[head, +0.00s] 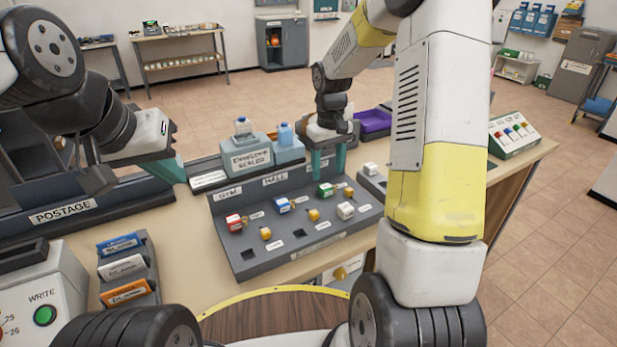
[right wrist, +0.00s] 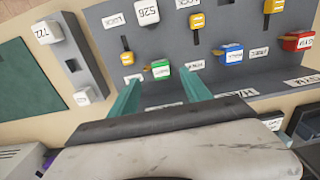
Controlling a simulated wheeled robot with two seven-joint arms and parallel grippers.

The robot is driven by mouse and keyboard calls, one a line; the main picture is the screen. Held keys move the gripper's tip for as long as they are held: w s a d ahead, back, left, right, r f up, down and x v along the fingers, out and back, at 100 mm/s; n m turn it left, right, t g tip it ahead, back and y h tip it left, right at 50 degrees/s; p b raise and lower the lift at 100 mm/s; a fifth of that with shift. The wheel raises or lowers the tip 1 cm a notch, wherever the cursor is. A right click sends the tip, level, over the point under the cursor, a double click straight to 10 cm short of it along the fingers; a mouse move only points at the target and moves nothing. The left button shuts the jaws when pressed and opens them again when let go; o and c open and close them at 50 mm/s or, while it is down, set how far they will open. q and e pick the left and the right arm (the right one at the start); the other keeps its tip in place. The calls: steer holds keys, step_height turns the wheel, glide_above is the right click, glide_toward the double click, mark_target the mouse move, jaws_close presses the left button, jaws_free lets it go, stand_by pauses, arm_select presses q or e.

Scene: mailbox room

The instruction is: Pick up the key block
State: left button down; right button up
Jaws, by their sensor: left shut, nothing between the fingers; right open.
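The grey sorting panel (head: 290,248) on the desk holds small blocks in slots. A red block (head: 234,222), a blue block (head: 282,205), a green block (head: 325,190) and a white block (head: 345,210) show, along with small yellow pieces. I cannot tell by label which is the key block. My right gripper (head: 328,163) is open and empty, above the panel's back edge near the green block. In the right wrist view the green block (right wrist: 160,69) lies just beyond and between the fingertips (right wrist: 160,88). My left gripper (head: 172,168) is shut and empty, near the postage unit.
The envelope sealer (head: 251,158) with bottles stands behind the panel. The postage unit (head: 100,215) and a stamp rack (head: 128,270) are at left. A small grey holder (head: 372,182) with a white block stands right of the panel; a purple tray (head: 374,121) is behind it.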

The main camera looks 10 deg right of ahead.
mark_target(326, 186)
steer(key=f, duration=0.5)
steer(key=shift+w+a+f, duration=0.2)
steer(key=shift+f, duration=0.2)
jaws_close()
